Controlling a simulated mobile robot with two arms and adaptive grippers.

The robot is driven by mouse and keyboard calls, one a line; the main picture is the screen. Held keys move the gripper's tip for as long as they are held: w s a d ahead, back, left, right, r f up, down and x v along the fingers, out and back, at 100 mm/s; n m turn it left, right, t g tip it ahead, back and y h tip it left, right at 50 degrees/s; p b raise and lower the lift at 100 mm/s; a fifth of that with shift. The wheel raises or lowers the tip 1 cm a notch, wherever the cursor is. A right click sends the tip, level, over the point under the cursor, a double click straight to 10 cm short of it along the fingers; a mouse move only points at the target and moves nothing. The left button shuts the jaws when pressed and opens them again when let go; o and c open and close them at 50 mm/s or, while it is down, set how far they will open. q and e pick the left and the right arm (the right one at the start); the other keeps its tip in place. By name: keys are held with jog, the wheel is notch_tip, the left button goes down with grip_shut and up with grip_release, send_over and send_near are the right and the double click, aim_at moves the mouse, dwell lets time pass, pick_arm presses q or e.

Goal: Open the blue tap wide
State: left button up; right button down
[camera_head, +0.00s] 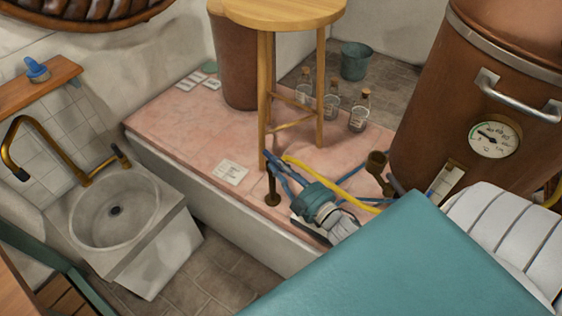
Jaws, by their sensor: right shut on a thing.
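The blue tap (272,158) has a blue handle above a dark brass stem, near the front edge of the pink stone ledge. My right gripper (277,171) reaches in from the lower right, its teal wrist low over the ledge. Its slim blue fingers are at the handle, shut on it. The fingers and handle are small and similar in colour, so their exact contact is hard to see. My left gripper is not in view.
A wooden stool (285,12) stands just behind the tap. A yellow hose (335,187) runs beside my gripper. A copper vessel (440,110) with a gauge stands at right. Corked bottles (359,112) stand behind. A stone sink (115,210) is at left.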

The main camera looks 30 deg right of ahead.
aim_at(277, 167)
jog(key=shift+a+f+m+h, duration=0.1)
jog(key=shift+a+m+h, duration=0.1)
jog(key=shift+m+h, duration=0.5)
jog(key=shift+a+m+h, duration=0.2)
jog(key=shift+m+h, duration=0.2)
jog(key=shift+h, duration=0.6)
jog(key=c, duration=1.7)
grip_release()
notch_tip(277, 167, up, 10)
jog(key=shift+r, duration=0.1)
